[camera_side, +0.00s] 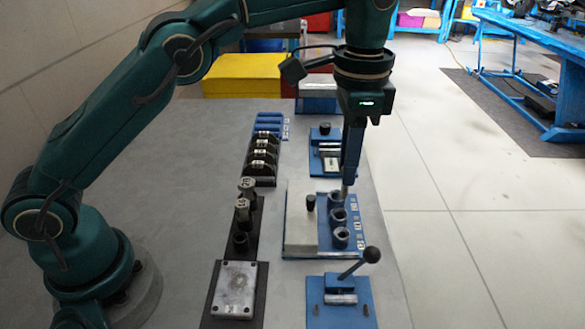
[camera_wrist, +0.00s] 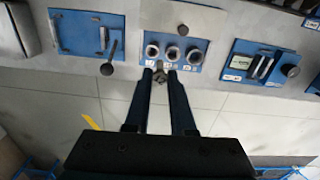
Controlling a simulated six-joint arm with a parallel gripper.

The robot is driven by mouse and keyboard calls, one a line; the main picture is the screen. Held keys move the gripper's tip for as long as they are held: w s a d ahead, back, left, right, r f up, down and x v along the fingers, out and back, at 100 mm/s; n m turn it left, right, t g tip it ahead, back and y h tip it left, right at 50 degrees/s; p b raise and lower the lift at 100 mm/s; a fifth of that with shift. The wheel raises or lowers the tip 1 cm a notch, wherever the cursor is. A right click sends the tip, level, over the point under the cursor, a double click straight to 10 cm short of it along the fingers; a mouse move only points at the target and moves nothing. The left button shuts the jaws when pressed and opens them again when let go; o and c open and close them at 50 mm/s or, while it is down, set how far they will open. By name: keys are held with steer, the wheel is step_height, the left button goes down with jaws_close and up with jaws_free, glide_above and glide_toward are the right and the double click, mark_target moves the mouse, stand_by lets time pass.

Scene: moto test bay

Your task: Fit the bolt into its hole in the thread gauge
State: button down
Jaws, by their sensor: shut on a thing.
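My gripper (camera_side: 349,182) points down over the thread gauge (camera_side: 298,228), shut on the bolt (camera_side: 344,194). Only a short end of the bolt shows below the fingertips. The gauge has a pale metal block with a black knob and a blue plate with three dark threaded rings (camera_side: 338,216). In the side view the bolt overlaps the far ring. In the wrist view my gripper (camera_wrist: 160,72) holds the bolt (camera_wrist: 160,78) just below the two left rings (camera_wrist: 152,51) of the gauge (camera_wrist: 206,44). The bolt looks outside the rings; its height above them is unclear.
A lever fixture (camera_side: 315,311) stands in front of the gauge and a blue clamp fixture (camera_side: 318,168) behind it. A black rack (camera_side: 252,226) with two upright bolts (camera_side: 246,187) and an empty-looking socket stands left. A metal plate block (camera_side: 235,288) lies front left.

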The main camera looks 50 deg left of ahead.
step_height(320, 180, down, 6)
steer(key=d, duration=0.1)
steer(key=shift+s+d, duration=0.15)
steer(key=shift+s, duration=0.2)
stand_by(0.4)
steer(key=shift+f, duration=1.25)
stand_by(1.3)
stand_by(0.4)
steer(key=c, duration=0.7)
jaws_free()
steer(key=shift+r, duration=0.1)
steer(key=shift+r, duration=3.4)
